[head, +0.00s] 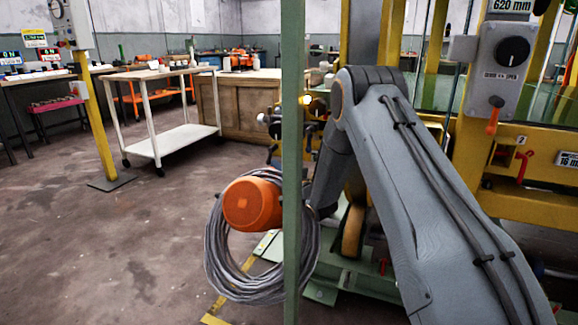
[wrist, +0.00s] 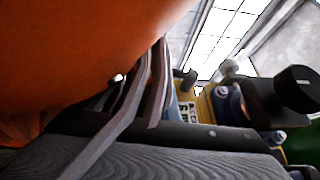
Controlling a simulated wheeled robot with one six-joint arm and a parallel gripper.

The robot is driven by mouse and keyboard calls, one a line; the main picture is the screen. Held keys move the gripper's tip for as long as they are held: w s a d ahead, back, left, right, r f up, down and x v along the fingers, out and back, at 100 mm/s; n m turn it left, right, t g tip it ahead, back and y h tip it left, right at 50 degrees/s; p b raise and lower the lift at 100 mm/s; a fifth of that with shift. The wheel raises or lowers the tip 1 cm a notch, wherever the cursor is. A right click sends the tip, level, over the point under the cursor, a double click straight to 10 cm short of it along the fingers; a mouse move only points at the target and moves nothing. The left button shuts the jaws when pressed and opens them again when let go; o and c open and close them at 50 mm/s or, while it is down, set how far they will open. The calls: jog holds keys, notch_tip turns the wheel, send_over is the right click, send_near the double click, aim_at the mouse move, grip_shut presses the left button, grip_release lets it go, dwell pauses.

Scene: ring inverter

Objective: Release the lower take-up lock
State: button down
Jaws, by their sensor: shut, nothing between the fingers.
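An orange-red handle (head: 493,118) hangs below the black knob of a grey panel (head: 497,75) at the upper right of the head view. A red lever (head: 523,165) sits lower, on the yellow frame beside a small plate marked 2. I cannot tell which of them is the lower take-up lock. My gripper (wrist: 155,70) seems to show in the wrist view as two slim grey bars, shut and empty. In the head view its tips are hidden around the green post, well left of both levers. A large orange surface fills the wrist view's upper left, close to the gripper.
A green post (head: 292,150) stands in front of my wrist. Left of it, an orange round holder (head: 252,204) carries a coil of grey cable (head: 225,270), close to my arm. A white cart (head: 180,140) stands farther back.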

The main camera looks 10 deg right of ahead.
jog(key=shift+d, duration=0.2)
jog(key=shift+d+f, duration=0.15)
jog(key=shift+d, duration=0.05)
jog(key=w+d+f+p+v, duration=0.1)
jog(key=f+p+v, duration=0.1)
jog(key=v, duration=1)
jog(key=shift+s+d+p, duration=0.2)
jog(key=shift+d+p, duration=0.25)
jog(key=shift+p, duration=0.15)
